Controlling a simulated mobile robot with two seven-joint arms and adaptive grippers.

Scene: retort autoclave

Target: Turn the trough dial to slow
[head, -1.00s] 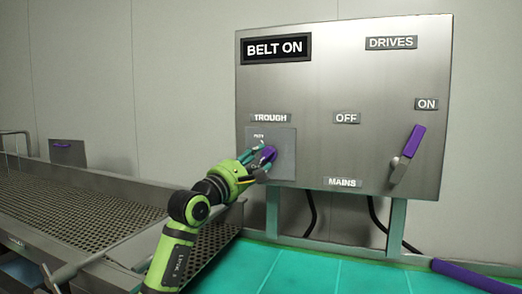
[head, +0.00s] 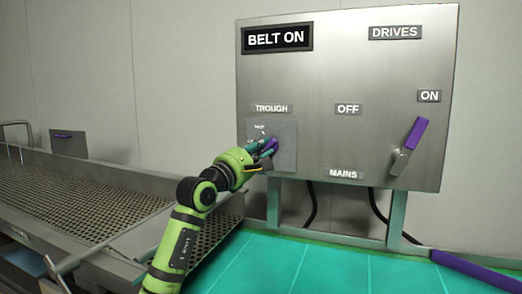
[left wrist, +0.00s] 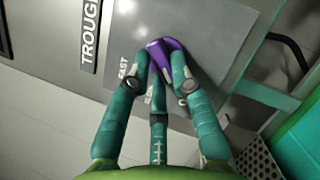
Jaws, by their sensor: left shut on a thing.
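The trough dial (head: 271,144) is a purple knob on a grey plate (head: 287,155) below the TROUGH label (head: 271,108). My left gripper (head: 265,151) is at the dial with its fingers closed around it. In the left wrist view the fingers (left wrist: 163,75) grip the purple dial knob (left wrist: 172,50) from both sides. The word FAST (left wrist: 125,68) shows beside the fingers; other lettering is partly hidden behind them. I cannot tell exactly which mark the dial points to. My right gripper is not in view.
The panel (head: 330,60) has a BELT ON display (head: 278,38) and a purple-handled mains lever (head: 412,140) up by ON. A perforated metal trough (head: 70,190) lies at the left. A green surface (head: 310,268) lies below the panel.

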